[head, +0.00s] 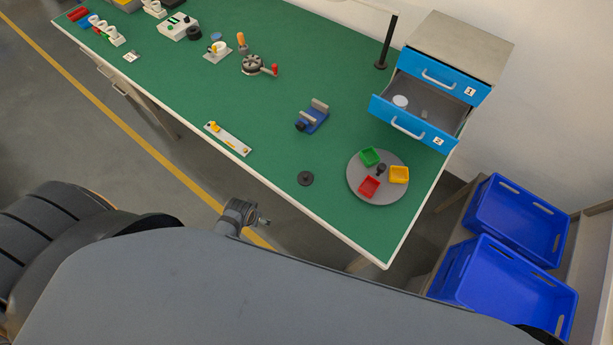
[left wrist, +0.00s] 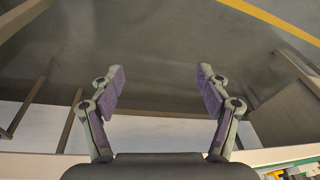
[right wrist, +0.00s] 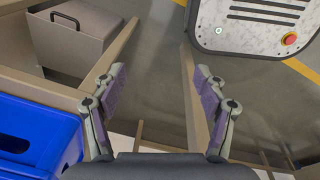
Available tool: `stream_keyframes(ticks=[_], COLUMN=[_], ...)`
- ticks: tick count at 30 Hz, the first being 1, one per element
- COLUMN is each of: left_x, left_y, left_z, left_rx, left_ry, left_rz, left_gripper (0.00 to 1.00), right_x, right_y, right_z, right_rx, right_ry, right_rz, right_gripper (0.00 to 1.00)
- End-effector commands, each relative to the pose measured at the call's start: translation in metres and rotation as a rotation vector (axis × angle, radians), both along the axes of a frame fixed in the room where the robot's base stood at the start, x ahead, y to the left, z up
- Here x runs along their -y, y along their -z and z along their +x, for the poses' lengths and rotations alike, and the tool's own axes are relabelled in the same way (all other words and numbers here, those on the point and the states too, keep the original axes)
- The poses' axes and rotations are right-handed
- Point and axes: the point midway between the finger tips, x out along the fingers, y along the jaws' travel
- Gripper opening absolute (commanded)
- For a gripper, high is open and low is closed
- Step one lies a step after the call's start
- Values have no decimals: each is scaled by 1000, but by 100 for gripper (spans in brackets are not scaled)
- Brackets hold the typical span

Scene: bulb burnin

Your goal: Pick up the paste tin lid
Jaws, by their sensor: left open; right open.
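I cannot single out the paste tin lid for certain. A pale round piece (head: 400,101) lies in the open drawer marked 2 (head: 397,116); it is too small to tell whether it is a lid or a tin. A flat black disc (head: 305,178) lies on the green bench near its front edge. My left gripper (left wrist: 162,85) is open and empty above the floor in its wrist view. My right gripper (right wrist: 159,82) is open and empty, also away from the bench top.
A grey turntable (head: 377,199) carries red, green and yellow trays. A blue vise (head: 312,118), a yellow-ended strip (head: 228,139) and a black lamp post (head: 387,42) stand on the bench (head: 270,110). Blue crates (head: 505,285) stand at the right. The bench's front middle is mostly clear.

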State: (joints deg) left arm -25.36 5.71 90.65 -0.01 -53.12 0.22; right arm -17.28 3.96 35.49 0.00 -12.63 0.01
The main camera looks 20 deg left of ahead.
Motion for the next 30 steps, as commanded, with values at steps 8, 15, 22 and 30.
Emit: stream_keyframes(ticks=[8, 15, 22, 30], left_x=[11, 27, 53, 103], left_y=[-104, -195, -216, -211], left_z=[32, 56, 91, 139], left_rx=[34, 34, -53, -193], left_ry=[-25, -192, -547, -916], left_rz=[-9, -63, -167, -242], left_gripper=[76, 76, 76, 76], right_x=[6, 7, 11, 11], right_y=[-18, -34, -39, -41], right_z=[0, 1, 2, 3], right_rx=[1, 2, 2, 4], right_ry=[-2, -3, -4, -5], right_rz=[-7, -9, -13, -13], right_gripper=[72, 72, 72, 72])
